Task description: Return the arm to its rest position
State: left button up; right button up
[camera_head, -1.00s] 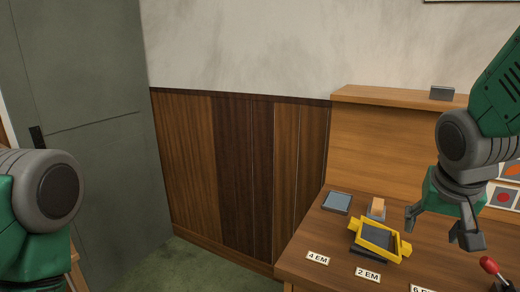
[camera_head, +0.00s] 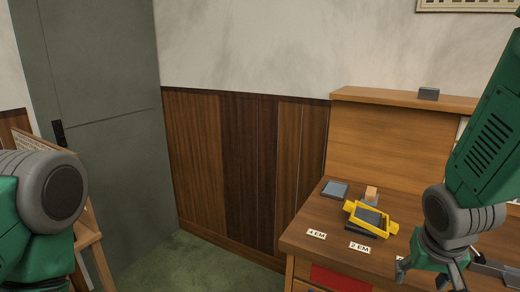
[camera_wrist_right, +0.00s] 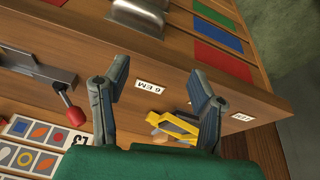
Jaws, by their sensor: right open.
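My right arm, green with grey joints, comes in from the right in the head view. Its gripper (camera_head: 432,274) is open and empty, low at the front edge of the wooden desk (camera_head: 310,222). In the right wrist view the two fingers of that gripper (camera_wrist_right: 158,82) are spread apart with nothing between their tips, and the desk front with its label "6 EM" lies beyond them. Of my left arm only a green and grey part shows at the left edge of the head view; its gripper is out of sight.
On the desk stand a yellow frame (camera_head: 388,225), a blue-grey block (camera_head: 335,189) and an orange-topped block (camera_head: 371,193). A red-knobbed lever (camera_wrist_right: 70,110) and a picture card (camera_wrist_right: 35,145) show in the wrist view. Coloured drawer panels (camera_wrist_right: 222,58) line the desk front. Floor left of the desk is clear.

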jog(key=s+f+n+g+y, duration=0.1)
jog(key=s+f+n, duration=0.1)
jog(key=s+f, duration=0.6)
jog(key=s+f+n+g, duration=0.1)
jog(key=s+f, duration=0.2)
jog(key=f, duration=0.8)
jog(key=s+a+f+n, duration=0.2)
jog(key=s+f, duration=0.5)
jog(key=s, duration=0.4)
jog(key=shift+a+f+g+y, duration=0.15)
jog(key=shift+a+g+y, duration=0.2)
jog(key=shift+a, duration=0.2)
